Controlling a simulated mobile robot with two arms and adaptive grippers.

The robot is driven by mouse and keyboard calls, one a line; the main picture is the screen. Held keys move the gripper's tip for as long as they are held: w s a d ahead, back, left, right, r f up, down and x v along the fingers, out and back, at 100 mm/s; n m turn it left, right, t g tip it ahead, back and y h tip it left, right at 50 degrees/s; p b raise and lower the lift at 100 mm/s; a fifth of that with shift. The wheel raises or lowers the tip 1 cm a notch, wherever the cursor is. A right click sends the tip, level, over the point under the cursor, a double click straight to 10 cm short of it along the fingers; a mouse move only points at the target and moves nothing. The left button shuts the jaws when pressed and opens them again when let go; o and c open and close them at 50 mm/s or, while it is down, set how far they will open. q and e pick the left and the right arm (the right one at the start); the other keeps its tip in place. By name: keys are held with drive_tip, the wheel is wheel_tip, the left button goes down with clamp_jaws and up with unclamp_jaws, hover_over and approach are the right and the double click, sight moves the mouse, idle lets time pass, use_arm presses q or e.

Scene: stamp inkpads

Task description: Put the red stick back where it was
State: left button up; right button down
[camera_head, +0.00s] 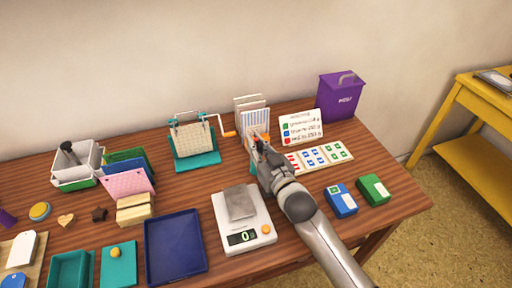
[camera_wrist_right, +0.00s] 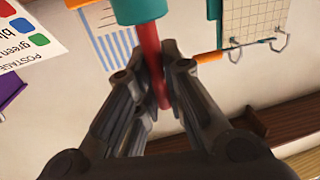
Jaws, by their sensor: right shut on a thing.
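My right gripper (camera_head: 260,141) is shut on the red stick (camera_wrist_right: 151,45), which shows clearly in the right wrist view between the two fingers (camera_wrist_right: 152,78). A teal block-like end (camera_wrist_right: 140,9) is on the stick at the top edge of that view. In the head view the stick is mostly hidden by the gripper, which is in front of the rack of striped sheets (camera_head: 252,117). I cannot tell whether the teal end touches anything. My left gripper is not in view.
A teal press (camera_head: 195,160) stands to the left of the gripper. A white scale (camera_head: 230,235), blue inkpad (camera_head: 341,201) and green inkpad (camera_head: 373,188) are in front. A postage sign (camera_head: 300,128), stamp sheet (camera_head: 340,152) and purple bin (camera_head: 340,100) are to the right.

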drive_tip(key=shift+f, duration=0.25)
drive_tip(key=shift+f, duration=0.15)
drive_tip(key=c, duration=1.5)
unclamp_jaws()
drive_tip(key=shift+r, duration=0.2)
drive_tip(key=v, duration=1.2)
